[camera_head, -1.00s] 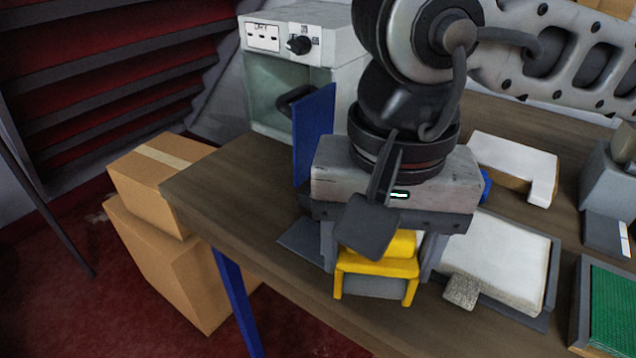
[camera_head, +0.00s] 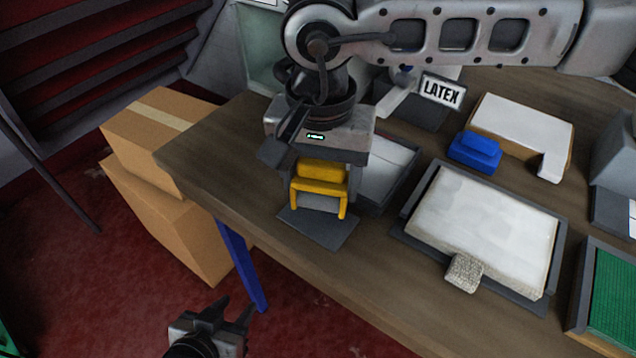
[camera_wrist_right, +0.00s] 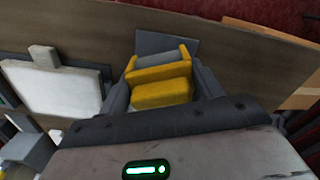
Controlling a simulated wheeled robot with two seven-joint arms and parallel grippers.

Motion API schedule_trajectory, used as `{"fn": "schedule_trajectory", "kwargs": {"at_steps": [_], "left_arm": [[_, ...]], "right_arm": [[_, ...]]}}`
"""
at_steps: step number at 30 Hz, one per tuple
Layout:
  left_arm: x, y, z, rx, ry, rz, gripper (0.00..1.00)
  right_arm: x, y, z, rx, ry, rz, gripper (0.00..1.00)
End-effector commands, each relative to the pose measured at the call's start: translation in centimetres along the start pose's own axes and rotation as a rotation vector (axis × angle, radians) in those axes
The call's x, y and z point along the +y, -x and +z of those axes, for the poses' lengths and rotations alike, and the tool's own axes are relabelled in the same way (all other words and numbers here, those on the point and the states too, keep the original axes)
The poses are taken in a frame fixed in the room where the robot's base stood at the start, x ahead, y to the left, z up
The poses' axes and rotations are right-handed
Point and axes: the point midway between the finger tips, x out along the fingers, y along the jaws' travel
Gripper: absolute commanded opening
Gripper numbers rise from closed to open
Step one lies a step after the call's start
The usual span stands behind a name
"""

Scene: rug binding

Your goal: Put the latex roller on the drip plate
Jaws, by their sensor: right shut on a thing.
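The latex roller (camera_head: 319,185) has a yellow grip and frame with a grey roller between its arms. My right gripper (camera_head: 322,172) is shut on its yellow grip. In the right wrist view, the roller (camera_wrist_right: 160,90) sits between the two fingers. The drip plate (camera_head: 325,232) is a flat dark grey plate near the table's front edge. The roller is over the plate's far part; I cannot tell if they touch. The plate also shows beyond the roller in the right wrist view (camera_wrist_right: 168,41). My left gripper (camera_head: 232,308) is open and empty, low in front of the table.
A tray with white contents (camera_head: 408,166) stands right of the roller, near a LATEX sign (camera_head: 441,92). A framed white pad (camera_head: 480,215), a beige block (camera_head: 464,272), a blue block (camera_head: 475,152) and a green-topped tray (camera_head: 612,305) lie right. Cardboard boxes (camera_head: 165,200) stand left.

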Motion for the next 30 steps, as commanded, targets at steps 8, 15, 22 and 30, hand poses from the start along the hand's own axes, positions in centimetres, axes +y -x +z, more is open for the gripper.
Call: {"fn": "schedule_trajectory", "kwargs": {"at_steps": [8, 15, 22, 30], "left_arm": [[-0.1, 0.1, -0.4, 0.003, -0.008, -0.001, 0.38], [-0.1, 0.1, -0.4, 0.001, -0.011, -0.003, 0.38], [-0.1, -0.1, 0.0, -0.001, -0.01, -0.002, 0.38], [0.0, -0.1, -0.3, 0.007, -0.005, 0.0, 0.38]], "right_arm": [[-0.6, -2.0, -1.0, -0.001, 0.0, 0.001, 0.47], [-0.6, -4.3, -1.0, 0.001, -0.002, -0.001, 0.47], [-0.6, -4.6, -1.0, 0.001, -0.002, -0.002, 0.47], [-0.5, -4.6, -0.9, 0.001, -0.002, -0.001, 0.87]]}}
